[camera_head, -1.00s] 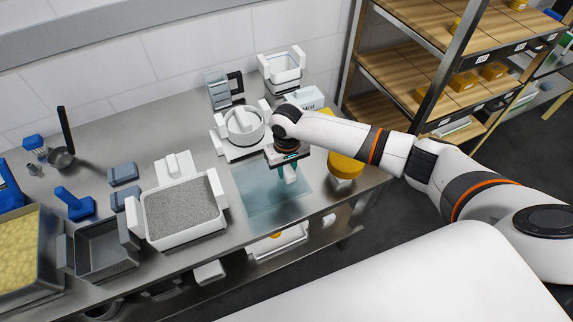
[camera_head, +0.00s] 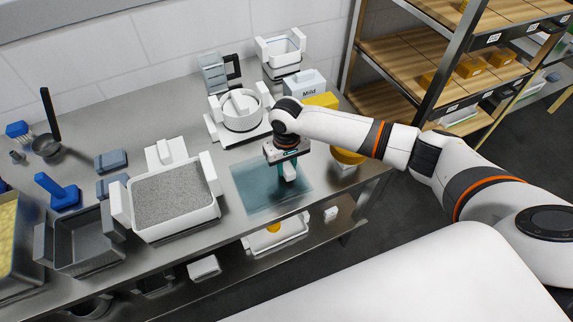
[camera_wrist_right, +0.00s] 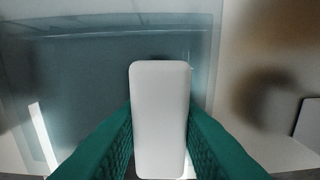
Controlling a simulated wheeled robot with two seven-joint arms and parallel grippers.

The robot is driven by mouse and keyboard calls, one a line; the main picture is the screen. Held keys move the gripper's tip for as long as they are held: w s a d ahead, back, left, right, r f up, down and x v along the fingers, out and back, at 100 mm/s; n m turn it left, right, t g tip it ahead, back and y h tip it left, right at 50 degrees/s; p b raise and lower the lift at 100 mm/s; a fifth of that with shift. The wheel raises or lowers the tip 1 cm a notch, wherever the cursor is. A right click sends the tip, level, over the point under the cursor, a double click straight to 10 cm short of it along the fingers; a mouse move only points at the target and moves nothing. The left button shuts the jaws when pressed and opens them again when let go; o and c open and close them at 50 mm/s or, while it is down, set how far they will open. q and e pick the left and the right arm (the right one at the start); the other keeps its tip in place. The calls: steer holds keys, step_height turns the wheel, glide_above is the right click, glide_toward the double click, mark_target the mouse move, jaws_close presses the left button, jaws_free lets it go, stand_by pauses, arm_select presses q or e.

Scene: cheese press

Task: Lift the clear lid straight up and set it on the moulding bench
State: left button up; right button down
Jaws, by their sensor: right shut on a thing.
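The clear lid (camera_head: 258,192) is a flat, see-through bluish sheet at the front of the steel bench (camera_head: 138,138), just right of the tray of grey grains. It looks level. Its white block handle (camera_head: 290,173) stands up from it. My right gripper (camera_head: 285,170) points down and is shut on this handle. In the right wrist view the handle (camera_wrist_right: 160,112) sits between the teal fingers, with the lid (camera_wrist_right: 85,85) spread behind it. I cannot tell how large any gap under the lid is. My left gripper is out of view.
A white tray of grey grains (camera_head: 214,210) stands left of the lid, with a dark empty tray (camera_head: 70,268) beyond it. A round white press pot (camera_head: 222,122) is behind. A yellow round item (camera_head: 347,158) is right. Wooden shelves (camera_head: 400,55) stand at right.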

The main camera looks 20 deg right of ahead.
steer(key=shift+f, duration=0.4)
steer(key=c, duration=1.1)
jaws_free()
steer(key=shift+o, duration=0.2)
steer(key=shift+r, duration=0.1)
step_height(320, 180, up, 6)
steer(key=p, duration=0.8)
